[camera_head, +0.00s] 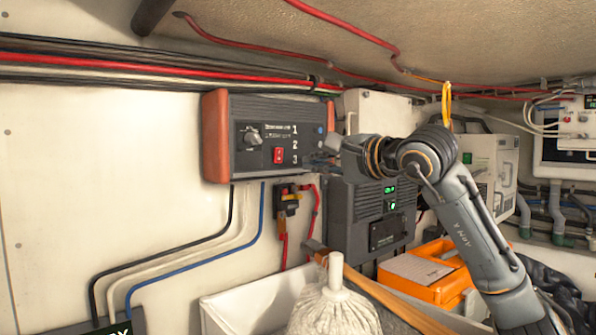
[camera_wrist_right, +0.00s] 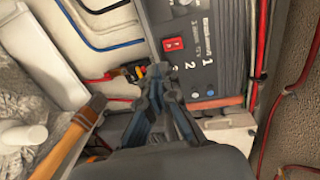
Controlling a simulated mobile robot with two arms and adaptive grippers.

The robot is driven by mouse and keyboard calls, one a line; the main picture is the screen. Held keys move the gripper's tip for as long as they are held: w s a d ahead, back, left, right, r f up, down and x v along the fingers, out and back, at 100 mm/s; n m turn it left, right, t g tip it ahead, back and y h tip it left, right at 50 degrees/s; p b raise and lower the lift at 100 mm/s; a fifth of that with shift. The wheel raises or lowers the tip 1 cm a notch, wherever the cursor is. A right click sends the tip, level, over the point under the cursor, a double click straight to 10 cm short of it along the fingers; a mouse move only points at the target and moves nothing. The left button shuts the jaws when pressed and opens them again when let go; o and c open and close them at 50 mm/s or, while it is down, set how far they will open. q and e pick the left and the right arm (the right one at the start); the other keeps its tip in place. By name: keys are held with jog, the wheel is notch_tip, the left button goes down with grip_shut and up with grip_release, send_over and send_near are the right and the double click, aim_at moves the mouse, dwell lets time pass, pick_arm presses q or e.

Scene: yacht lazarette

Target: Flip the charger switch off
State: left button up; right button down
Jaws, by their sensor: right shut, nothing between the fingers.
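A dark grey wall unit (camera_head: 250,110) with orange-red end caps carries a round knob (camera_head: 251,137), a red rocker switch (camera_head: 278,155) and the numbers 1, 2, 3. In the right wrist view the red switch (camera_wrist_right: 173,44) lies beyond the fingertips, with clear space between. Whether the rocker is on or off is too small to tell. My right gripper (camera_head: 318,158) is shut and empty by the unit's right end, right of the red switch. It also shows in the right wrist view (camera_wrist_right: 163,82). My left gripper is out of view.
A second grey box (camera_head: 350,225) with green lights hangs lower right, behind my right arm. A small black-and-red device (camera_head: 288,197) with cables sits below the unit. A mop head (camera_head: 335,305), a wooden handle (camera_head: 385,295) and an orange case (camera_head: 440,285) stand below.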

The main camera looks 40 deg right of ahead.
jog(key=s, duration=0.1)
jog(key=s+f+b, duration=0.1)
jog(key=s+d, duration=0.1)
jog(key=s, duration=0.1)
jog(key=shift+d+f+b, duration=0.1)
jog(key=shift+f+b, duration=0.15)
jog(key=shift+b, duration=0.05)
jog(key=shift+s, duration=0.1)
